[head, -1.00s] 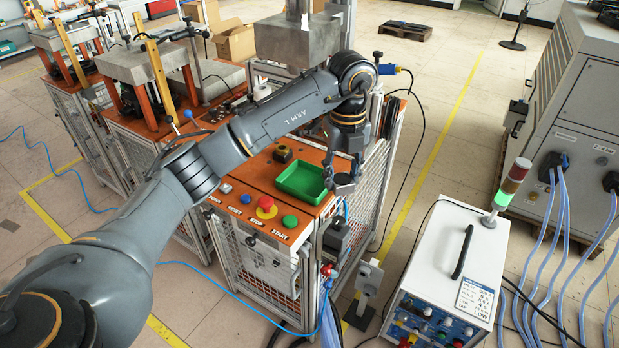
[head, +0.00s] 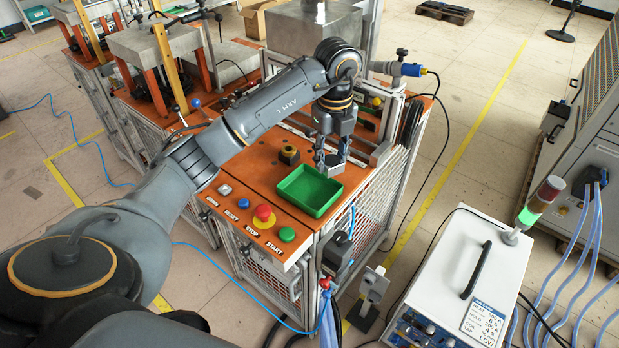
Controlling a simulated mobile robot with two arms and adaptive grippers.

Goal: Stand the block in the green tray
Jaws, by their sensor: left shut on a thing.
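The green tray (head: 309,191) sits on the orange top of the machine bench, near its front right corner, and looks empty. My left gripper (head: 329,158) points down just behind the tray's far edge. It is shut on a small grey block (head: 335,167), whose lower part shows between and below the fingers. The fingers hide part of the block, and I cannot tell whether it touches the bench top. My right gripper is out of view.
A dark block with a brass-coloured top (head: 290,155) stands left of the tray. A red stop knob (head: 263,213) and a green start button (head: 287,234) are at the bench front. A metal fixture (head: 385,150) stands right of the gripper. A white power unit (head: 465,275) is on the floor at right.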

